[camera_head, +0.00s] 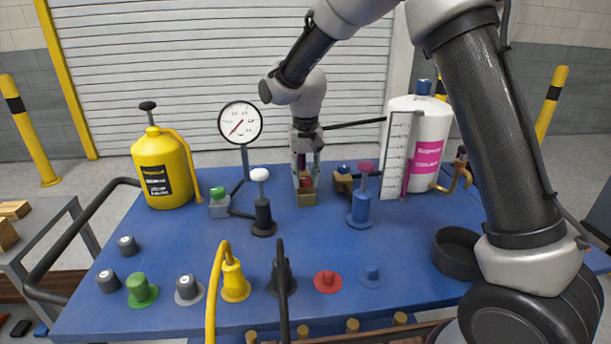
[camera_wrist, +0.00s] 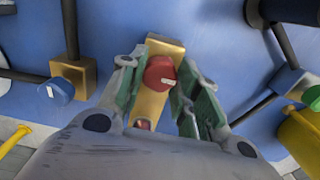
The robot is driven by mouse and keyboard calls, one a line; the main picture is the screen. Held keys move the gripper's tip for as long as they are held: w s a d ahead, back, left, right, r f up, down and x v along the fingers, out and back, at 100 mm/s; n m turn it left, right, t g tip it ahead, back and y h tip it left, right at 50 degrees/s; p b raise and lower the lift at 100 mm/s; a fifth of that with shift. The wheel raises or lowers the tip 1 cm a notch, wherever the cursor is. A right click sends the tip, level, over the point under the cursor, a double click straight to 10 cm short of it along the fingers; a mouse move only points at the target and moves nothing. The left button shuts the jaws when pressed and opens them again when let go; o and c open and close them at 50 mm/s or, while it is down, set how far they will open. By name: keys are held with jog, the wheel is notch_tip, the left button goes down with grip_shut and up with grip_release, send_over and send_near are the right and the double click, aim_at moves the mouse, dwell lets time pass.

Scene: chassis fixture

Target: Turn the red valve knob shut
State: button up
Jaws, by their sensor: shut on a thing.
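The red valve knob (camera_wrist: 159,73) sits on a brass valve block (camera_wrist: 166,47). It carries a small white mark on its right side in the wrist view. My gripper (camera_wrist: 158,82) points down over it, with one finger on each side, shut on the knob. In the head view my gripper (camera_head: 306,178) comes down onto the red knob (camera_head: 305,181) at the middle of the blue table, and the fingers partly hide it. The brass block (camera_head: 306,198) shows below the fingertips.
A green-knobbed valve (camera_head: 219,203) stands left and a blue-knobbed valve (camera_head: 343,180) right. Close by are a black plunger with white top (camera_head: 263,213), a blue plunger (camera_head: 361,207) and a gauge (camera_head: 240,123). A yellow can (camera_head: 163,170) and white cylinder (camera_head: 431,135) stand farther out.

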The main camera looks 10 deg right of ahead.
aim_at(306, 178)
dwell(0.3)
jog(key=o, duration=1)
notch_tip(306, 178, up, 12)
jog(key=shift+r, duration=0.1)
